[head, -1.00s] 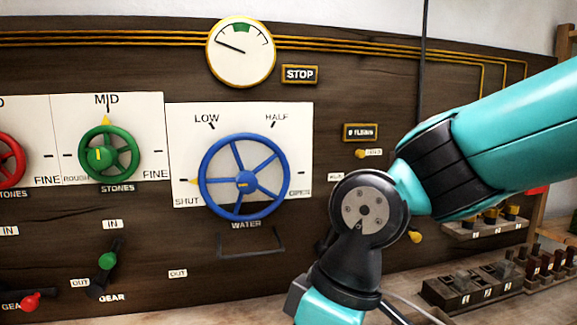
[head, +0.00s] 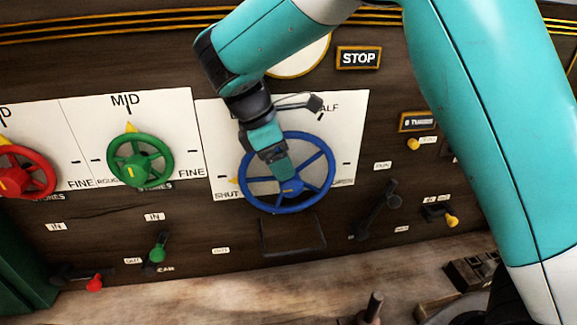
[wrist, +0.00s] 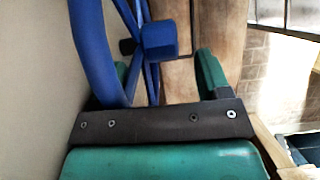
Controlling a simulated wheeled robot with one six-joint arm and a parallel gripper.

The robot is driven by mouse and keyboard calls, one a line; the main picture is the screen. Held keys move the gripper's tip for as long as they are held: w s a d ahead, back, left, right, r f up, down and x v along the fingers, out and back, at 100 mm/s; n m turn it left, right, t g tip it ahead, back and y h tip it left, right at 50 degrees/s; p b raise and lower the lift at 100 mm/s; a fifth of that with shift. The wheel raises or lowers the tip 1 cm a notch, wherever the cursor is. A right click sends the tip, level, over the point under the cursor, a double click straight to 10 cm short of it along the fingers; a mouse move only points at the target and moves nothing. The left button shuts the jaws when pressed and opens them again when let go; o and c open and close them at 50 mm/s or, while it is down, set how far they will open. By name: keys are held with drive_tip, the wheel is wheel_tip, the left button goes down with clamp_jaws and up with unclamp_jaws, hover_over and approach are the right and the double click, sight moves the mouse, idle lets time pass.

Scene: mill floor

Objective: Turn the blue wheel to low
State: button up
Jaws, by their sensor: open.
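The blue wheel (head: 325,188) is on the white WATER panel (head: 353,115) in the head view. The LOW label is hidden behind my arm; HALF is partly covered. I cannot tell whether a finger touches the wheel.
The green wheel (head: 140,160) and the red wheel (head: 28,172) are to the left on their own panels. Small levers, including one with a green knob (head: 157,254), sit below. A dark bracket (head: 293,249) is under the blue wheel. The gauge is mostly hidden by my arm.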

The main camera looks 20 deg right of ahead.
sight(291, 184)
drive_tip(key=shift+p+x, duration=0.45)
drive_tip(key=shift+x, duration=2.3)
drive_tip(key=shift+d, duration=0.15)
drive_tip(key=c, duration=0.9)
